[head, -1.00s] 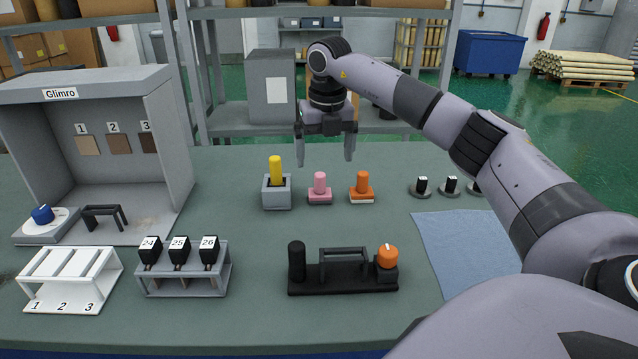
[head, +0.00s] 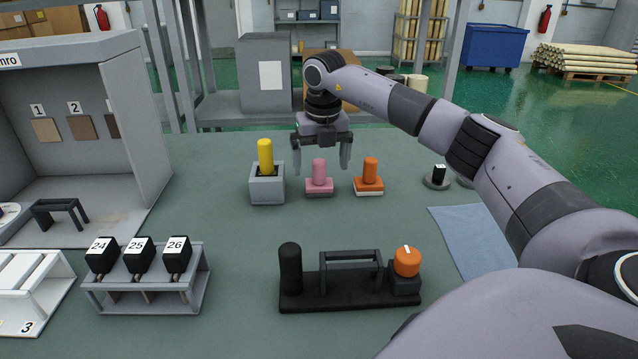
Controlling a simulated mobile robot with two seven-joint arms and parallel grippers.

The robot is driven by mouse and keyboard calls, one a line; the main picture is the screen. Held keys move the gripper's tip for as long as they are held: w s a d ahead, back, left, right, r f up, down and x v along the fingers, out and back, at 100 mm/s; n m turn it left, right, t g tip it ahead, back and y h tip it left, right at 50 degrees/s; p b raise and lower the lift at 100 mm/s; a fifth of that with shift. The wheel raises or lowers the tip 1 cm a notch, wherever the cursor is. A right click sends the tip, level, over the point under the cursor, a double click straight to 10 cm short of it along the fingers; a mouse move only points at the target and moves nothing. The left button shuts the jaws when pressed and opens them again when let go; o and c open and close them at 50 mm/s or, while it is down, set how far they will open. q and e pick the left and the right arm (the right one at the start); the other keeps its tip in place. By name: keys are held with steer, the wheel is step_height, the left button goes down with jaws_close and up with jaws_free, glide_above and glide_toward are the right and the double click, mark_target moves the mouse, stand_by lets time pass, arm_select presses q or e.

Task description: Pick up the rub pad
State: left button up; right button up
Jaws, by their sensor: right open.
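Two handled pads stand on the green table: a pink one (head: 319,178) and an orange one with a pale underside (head: 369,177). I cannot tell for certain which is the rub pad. My right gripper (head: 321,166) is open and empty, pointing down. Its fingers show on either side of the pink handle's upper part in the picture; whether they are level with it in depth is unclear. The orange pad stands just right of the right finger. My left gripper is out of view.
A yellow-handled tool stands in a grey holder (head: 267,190) left of the pink pad. A black stand with an orange knob (head: 350,290) is nearer. A rack of numbered black blocks (head: 145,292), a grey booth (head: 150,120) and a blue cloth (head: 470,240) flank free table.

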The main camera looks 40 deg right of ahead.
mark_target(319, 174)
steer(key=f, duration=0.4)
steer(key=shift+w+f, duration=0.1)
steer(key=shift+w, duration=0.2)
steer(key=c, duration=1.3)
steer(key=shift+o, duration=0.2)
steer(key=shift+r, duration=0.2)
step_height(319, 174, up, 20)
steer(key=p, duration=0.2)
steer(key=shift+f, duration=0.15)
steer(key=shift+o, duration=1.2)
steer(key=shift+c, duration=0.4)
